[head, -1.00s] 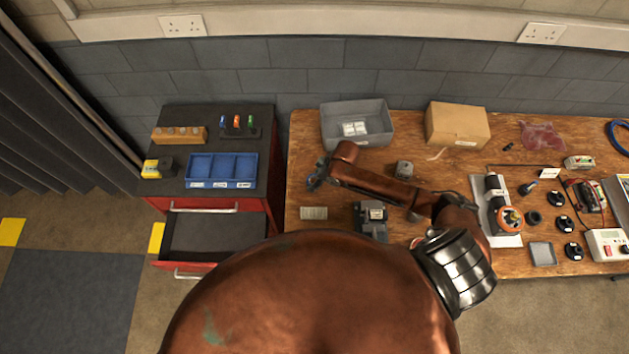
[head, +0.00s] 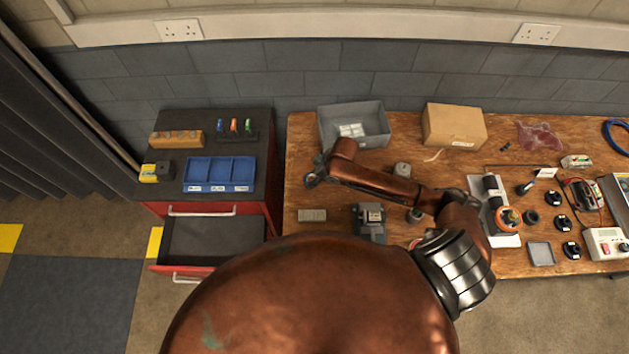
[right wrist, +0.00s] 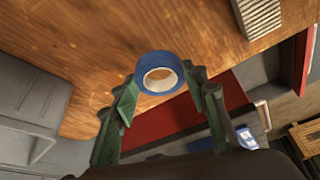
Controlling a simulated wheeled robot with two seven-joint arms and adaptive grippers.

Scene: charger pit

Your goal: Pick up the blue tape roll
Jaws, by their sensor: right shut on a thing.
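The blue tape roll (right wrist: 160,73) is in the right wrist view, between the green fingertips of my right gripper (right wrist: 162,80). Its pale inner ring faces the camera. The gripper is shut on the roll, with a finger against each side. In the head view my right gripper (head: 314,179) is over the left part of the wooden table (head: 335,235), and the roll is small and partly hidden by the fingers there. Whether the roll is clear of the tabletop is hard to tell. My left gripper is not in view.
A grey bin (head: 354,125) and a cardboard box (head: 454,125) stand at the back. A grey ribbed block (head: 312,215) and a dark device (head: 369,222) are nearer. Left of the table stands a red cabinet (head: 272,207) with an open drawer (head: 212,240) and blue tray (head: 219,173).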

